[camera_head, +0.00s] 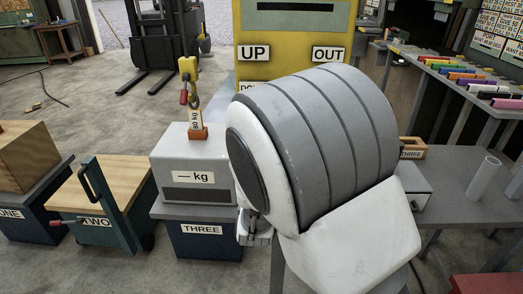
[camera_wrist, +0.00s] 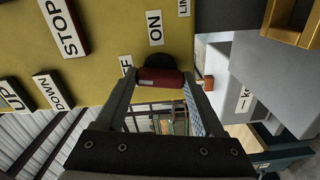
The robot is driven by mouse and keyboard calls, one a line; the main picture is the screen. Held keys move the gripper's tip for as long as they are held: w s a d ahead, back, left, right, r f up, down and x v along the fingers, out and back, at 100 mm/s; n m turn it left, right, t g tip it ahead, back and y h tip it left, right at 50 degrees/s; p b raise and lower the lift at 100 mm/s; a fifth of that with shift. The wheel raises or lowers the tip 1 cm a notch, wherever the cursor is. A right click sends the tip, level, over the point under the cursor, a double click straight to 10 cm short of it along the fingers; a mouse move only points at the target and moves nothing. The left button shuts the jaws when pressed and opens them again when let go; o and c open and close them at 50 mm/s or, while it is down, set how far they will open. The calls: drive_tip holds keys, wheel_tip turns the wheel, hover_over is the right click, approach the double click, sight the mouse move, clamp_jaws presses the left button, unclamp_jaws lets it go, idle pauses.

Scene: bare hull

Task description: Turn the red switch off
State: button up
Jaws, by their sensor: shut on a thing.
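The red switch (camera_wrist: 160,80) shows in the wrist view as a dark red handle beside a round black piece on a yellow panel (camera_wrist: 200,12). My gripper (camera_wrist: 160,84) has a finger on each side of the handle and is shut on it. A white ON label (camera_wrist: 154,28) is above the switch. Another label, ending in F (camera_wrist: 126,65), is mostly hidden behind the left finger. I cannot tell which label the handle points to. In the head view my arm covers the switch and the part of the panel around it.
The panel also carries STOP (camera_wrist: 62,27), UP (camera_wrist: 14,94) and DOWN (camera_wrist: 53,90) labels. In the head view a grey kg scale (camera_head: 192,163) stands left of my arm, with a yellow hook (camera_head: 188,68) above it. A grey table (camera_head: 455,190) stands at right.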

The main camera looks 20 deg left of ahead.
drive_tip(key=shift+r+n+p, duration=0.1)
drive_tip(key=shift+n+p, duration=0.45)
drive_tip(key=shift+n, duration=0.55)
drive_tip(key=o, duration=1.4)
drive_tip(key=p+v, duration=1.2)
drive_tip(key=v, duration=0.5)
drive_tip(key=shift+s+a+p, duration=0.1)
drive_tip(key=shift+s+p, duration=0.1)
drive_tip(key=shift+p, duration=0.1)
